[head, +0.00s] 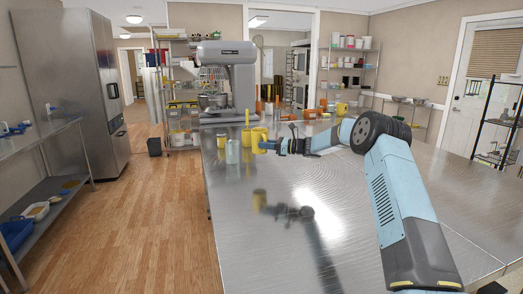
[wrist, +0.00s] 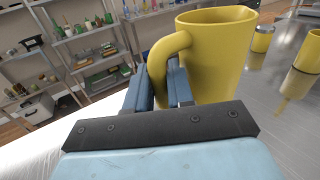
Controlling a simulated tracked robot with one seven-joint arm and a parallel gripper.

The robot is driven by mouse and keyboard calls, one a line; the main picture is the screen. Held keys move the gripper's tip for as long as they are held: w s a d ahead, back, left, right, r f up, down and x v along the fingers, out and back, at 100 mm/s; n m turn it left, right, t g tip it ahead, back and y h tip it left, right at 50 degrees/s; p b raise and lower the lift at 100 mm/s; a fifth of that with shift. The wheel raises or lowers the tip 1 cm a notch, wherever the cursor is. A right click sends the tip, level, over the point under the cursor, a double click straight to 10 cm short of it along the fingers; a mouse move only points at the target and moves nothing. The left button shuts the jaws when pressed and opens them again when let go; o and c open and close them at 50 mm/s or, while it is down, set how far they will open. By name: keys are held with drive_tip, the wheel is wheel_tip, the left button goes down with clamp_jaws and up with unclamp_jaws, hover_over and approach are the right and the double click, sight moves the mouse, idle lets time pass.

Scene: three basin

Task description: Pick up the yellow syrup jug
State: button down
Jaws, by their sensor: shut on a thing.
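The yellow syrup jug (wrist: 215,55) fills the upper right of the wrist view, with its curved handle toward me. My gripper (wrist: 162,72) is shut on that handle, one blue-grey finger on each side of it. In the head view the jug (head: 258,138) is at the end of my gripper (head: 270,146). A gap between the jug and its reflection in the metal table (head: 300,180) shows it held above the top. The jug looks upright.
A grey mixer (head: 228,75) stands behind. Orange and yellow items line the far edge. The near tabletop is clear.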

drive_tip(key=shift+w+d+r, duration=0.55)
drive_tip(key=shift+w+d, duration=0.25)
drive_tip(key=shift+d, duration=0.05)
drive_tip(key=shift+w+d+r, duration=0.5)
drive_tip(key=shift+w+d, duration=0.25)
drive_tip(key=shift+d, duration=0.1)
drive_tip(key=c, duration=1.6)
unclamp_jaws()
drive_tip(key=shift+c, duration=0.2)
clamp_jaws()
drive_tip(key=shift+d, duration=0.1)
